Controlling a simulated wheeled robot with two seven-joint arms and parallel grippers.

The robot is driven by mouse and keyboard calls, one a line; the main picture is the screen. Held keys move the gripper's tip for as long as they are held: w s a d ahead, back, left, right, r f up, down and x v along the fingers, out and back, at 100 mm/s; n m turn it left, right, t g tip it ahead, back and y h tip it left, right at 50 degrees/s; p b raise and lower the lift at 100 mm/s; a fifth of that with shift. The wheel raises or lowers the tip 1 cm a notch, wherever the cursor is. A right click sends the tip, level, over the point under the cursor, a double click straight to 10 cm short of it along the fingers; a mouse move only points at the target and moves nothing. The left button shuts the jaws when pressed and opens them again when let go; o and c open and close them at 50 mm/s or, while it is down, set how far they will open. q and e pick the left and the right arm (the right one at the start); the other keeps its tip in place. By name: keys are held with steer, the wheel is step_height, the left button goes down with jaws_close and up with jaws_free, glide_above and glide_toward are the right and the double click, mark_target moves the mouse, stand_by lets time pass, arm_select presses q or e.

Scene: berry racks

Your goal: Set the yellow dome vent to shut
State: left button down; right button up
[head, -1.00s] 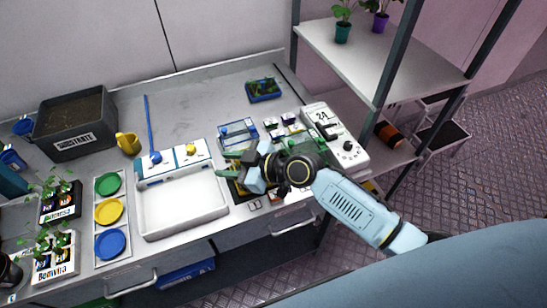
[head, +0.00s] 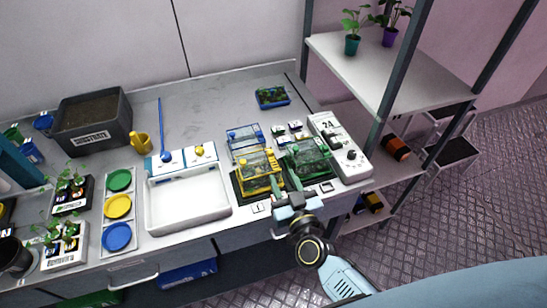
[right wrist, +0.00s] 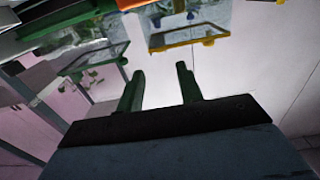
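The yellow dome (head: 258,172), a clear cover with a yellow frame, stands on a dark base near the front of the bench. It also shows upside down at the top of the right wrist view (right wrist: 187,42). Its vent is too small to tell how it is set. My right gripper (head: 292,190) is at the bench's front edge, in front of the yellow and green domes. In the right wrist view its two green fingers (right wrist: 160,85) are apart with nothing between them. My left gripper is not in view.
A green dome (head: 308,158) stands close right of the yellow one, a blue dome (head: 243,136) behind it. A white control box (head: 340,148) is at the right, a white tray (head: 187,208) at the left. The bench behind is mostly clear.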

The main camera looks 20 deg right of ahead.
mark_target(271, 154)
steer(key=w, duration=0.8)
steer(key=shift+w+a+b, duration=0.15)
steer(key=shift+a+b, duration=0.05)
steer(key=shift+b, duration=0.1)
jaws_close()
